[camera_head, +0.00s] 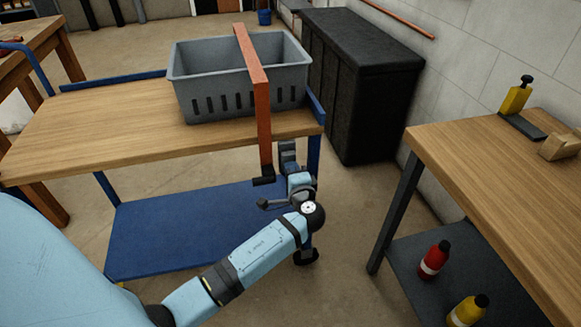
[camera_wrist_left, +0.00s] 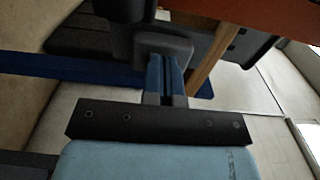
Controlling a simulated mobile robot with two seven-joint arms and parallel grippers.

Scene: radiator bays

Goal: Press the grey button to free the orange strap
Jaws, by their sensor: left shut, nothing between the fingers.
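The orange strap (camera_head: 255,80) runs over the grey crate (camera_head: 190,95) and hangs down past the trolley's near edge. A black end piece (camera_head: 264,181) sits at its lower end. An orange surface, likely the strap, also crosses the top of the left wrist view (camera_wrist_left: 250,14). My left gripper (camera_head: 287,150) is shut and empty, just right of the strap's lower end by the trolley's corner. Its fingers (camera_wrist_left: 163,50) are close to dark parts in the wrist view; I cannot tell if they touch. I cannot make out the grey button. My right gripper is out of view.
The crate stands on a wooden-topped trolley (camera_head: 85,125) with a blue lower shelf (camera_head: 190,225). A black cabinet (camera_head: 365,90) stands behind.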

